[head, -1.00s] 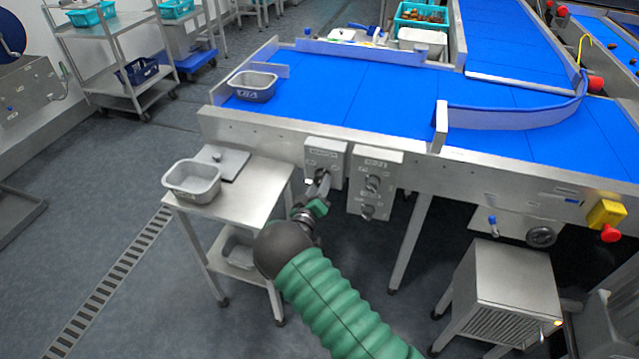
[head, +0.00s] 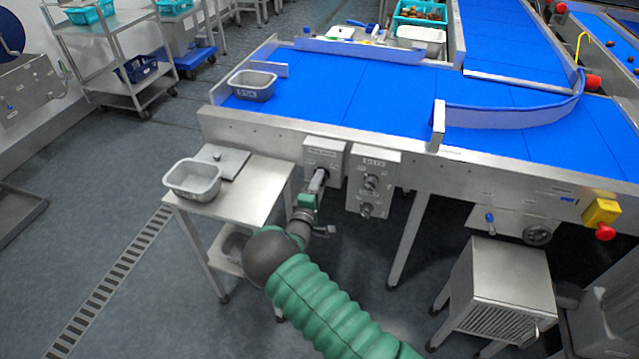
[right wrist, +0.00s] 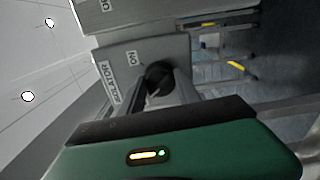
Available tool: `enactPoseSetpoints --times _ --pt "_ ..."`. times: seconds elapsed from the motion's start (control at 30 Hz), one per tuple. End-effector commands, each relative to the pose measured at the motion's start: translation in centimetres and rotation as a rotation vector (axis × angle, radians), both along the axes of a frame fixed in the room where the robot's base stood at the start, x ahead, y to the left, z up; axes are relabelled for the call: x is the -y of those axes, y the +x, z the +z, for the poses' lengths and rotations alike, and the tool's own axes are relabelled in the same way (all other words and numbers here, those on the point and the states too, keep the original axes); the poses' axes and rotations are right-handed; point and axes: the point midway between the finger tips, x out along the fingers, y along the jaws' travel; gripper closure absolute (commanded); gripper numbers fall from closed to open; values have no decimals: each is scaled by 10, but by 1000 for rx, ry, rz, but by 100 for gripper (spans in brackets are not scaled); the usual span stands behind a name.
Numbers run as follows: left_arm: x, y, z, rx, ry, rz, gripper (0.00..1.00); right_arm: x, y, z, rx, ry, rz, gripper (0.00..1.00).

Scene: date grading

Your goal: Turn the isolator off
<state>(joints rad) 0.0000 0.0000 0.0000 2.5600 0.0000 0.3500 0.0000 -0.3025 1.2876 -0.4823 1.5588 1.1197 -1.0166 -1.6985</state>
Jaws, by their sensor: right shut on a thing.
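The isolator (head: 323,151) is a small grey box on the front side of the conveyor frame. In the right wrist view its face (right wrist: 115,65) carries an ISOLATOR label and a label that seems to read ON. Its dark round knob (right wrist: 158,72) sits between the fingers of my right gripper (head: 320,176). The right gripper is shut on the knob, and its fingers hide part of it. The knob's exact pointing is hard to tell. My left gripper is not in view.
A second control box (head: 374,183) with two knobs hangs just right of the isolator. A steel side table (head: 250,200) with a grey tub (head: 192,178) stands to the left. A blue conveyor (head: 350,95) runs above. A steel cabinet (head: 505,275) stands at lower right.

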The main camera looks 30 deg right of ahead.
Motion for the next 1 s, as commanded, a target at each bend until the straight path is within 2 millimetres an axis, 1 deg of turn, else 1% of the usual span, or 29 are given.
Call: enactPoseSetpoints --times 0.03,0.3,0.83,0.87,1.0 --pt "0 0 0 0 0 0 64 -4 2 -2 -24 -13 9 100" --pt "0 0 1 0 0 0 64 -5 2 -3 -100 -77 9 100" --pt "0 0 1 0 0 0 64 -5 2 -4 -123 -92 11 100" --pt "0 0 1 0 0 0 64 -5 2 -5 -123 -92 11 60" --pt "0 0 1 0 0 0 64 -4 1 -3 -121 -93 8 41"
